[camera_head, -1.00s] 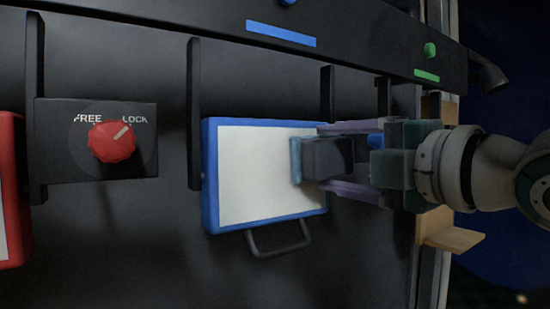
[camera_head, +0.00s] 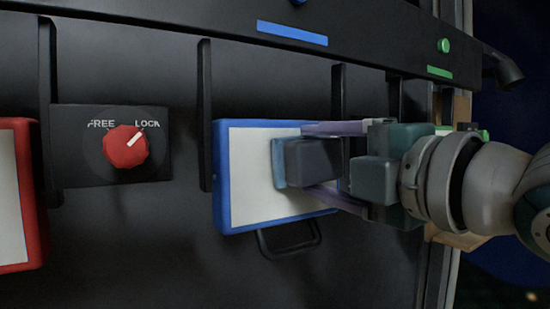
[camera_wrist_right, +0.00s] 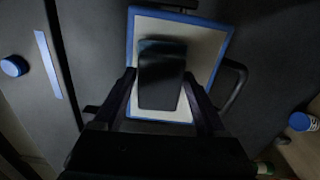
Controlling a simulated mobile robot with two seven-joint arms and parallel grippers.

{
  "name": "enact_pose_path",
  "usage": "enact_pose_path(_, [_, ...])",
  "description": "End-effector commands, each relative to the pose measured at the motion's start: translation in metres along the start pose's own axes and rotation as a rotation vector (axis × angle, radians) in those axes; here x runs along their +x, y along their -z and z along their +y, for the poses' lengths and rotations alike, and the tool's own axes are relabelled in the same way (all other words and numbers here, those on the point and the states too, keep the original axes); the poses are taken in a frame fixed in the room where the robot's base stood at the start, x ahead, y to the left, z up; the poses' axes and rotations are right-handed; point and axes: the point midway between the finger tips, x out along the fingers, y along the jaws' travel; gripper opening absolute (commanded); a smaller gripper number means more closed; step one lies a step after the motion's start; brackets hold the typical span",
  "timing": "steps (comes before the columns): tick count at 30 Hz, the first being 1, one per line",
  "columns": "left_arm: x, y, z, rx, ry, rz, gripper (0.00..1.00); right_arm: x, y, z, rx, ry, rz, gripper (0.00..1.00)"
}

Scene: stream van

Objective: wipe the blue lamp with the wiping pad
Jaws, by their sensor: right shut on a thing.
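The blue lamp (camera_head: 222,190) is a white panel in a blue frame, hung on the dark wall with a black handle below. It also shows in the right wrist view (camera_wrist_right: 205,45). My right gripper (camera_head: 312,160) is shut on the wiping pad (camera_head: 279,163), a dark block with a light blue face. The pad's blue face is at the lamp's white panel, right of its middle; whether it touches I cannot tell for sure. In the right wrist view the pad (camera_wrist_right: 162,75) covers the middle of the panel. My left gripper is not in view.
A red knob (camera_head: 126,146) on a black plate is set to LOCK. A red-framed panel (camera_head: 30,190) is at the left edge. A black rail (camera_head: 380,50) with a blue strip (camera_head: 292,33) and a green button (camera_head: 444,46) runs above. Black upright brackets flank the lamp.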

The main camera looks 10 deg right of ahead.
Motion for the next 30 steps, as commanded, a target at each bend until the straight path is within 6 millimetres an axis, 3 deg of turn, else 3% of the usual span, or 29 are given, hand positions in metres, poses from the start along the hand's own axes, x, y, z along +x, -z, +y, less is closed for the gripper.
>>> enact_pose_path(13, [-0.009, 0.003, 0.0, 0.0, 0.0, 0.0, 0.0, -0.048, -0.002, 0.001, -0.005, 0.003, -0.006, 0.22])
enact_pose_path(26, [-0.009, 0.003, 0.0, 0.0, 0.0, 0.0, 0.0, -0.055, -0.003, 0.001, -0.006, 0.001, -0.007, 0.22])
enact_pose_path(30, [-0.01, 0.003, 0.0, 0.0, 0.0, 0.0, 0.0, -0.066, -0.002, 0.001, -0.007, 0.003, -0.006, 0.22])
